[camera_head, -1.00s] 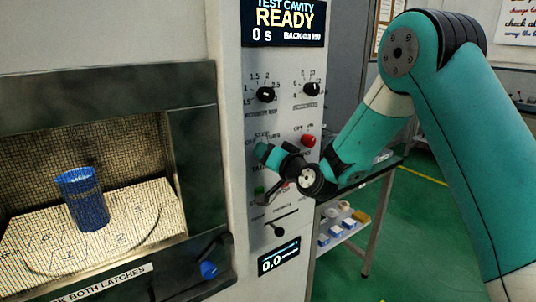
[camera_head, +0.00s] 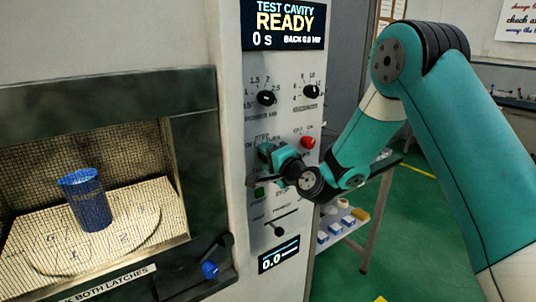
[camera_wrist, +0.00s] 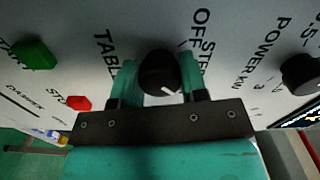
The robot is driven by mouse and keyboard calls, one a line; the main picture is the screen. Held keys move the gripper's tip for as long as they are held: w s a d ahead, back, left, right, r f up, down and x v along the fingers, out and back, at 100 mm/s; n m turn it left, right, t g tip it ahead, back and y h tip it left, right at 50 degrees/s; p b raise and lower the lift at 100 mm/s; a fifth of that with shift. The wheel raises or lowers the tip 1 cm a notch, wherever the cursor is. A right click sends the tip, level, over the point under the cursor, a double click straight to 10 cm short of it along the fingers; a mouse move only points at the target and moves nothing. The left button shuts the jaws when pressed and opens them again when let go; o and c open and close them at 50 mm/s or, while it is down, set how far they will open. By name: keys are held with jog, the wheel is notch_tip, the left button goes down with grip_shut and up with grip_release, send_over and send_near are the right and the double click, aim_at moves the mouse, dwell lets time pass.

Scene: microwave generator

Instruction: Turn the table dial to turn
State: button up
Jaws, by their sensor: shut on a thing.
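The table dial (camera_wrist: 160,72) is a round black knob with a white pointer mark, on the pale panel beside the printed words TABLE, OFF and STEP. My gripper (camera_wrist: 159,84) has one teal finger on each side of the knob and is shut on it. The white mark points to the lower right in the wrist view; I cannot tell which label it matches. In the head view my gripper (camera_head: 266,152) is against the panel, below the two upper knobs, and hides the dial.
Above are two black knobs (camera_head: 266,98) and the READY display (camera_head: 283,22). A red button (camera_head: 308,142) is close to my gripper's right. A slider (camera_head: 278,227) is below. A blue cup (camera_head: 87,205) stands in the cavity at left, near a blue-tipped latch (camera_head: 210,269).

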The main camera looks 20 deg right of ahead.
jog(key=shift+m, duration=0.3)
jog(key=o, duration=0.9)
jog(key=shift+o, duration=0.2)
jog(key=shift+s, duration=0.1)
jog(key=b+v, duration=1.5)
jog(key=v, duration=0.2)
jog(key=shift+b, duration=0.3)
jog(key=shift+s, duration=0.1)
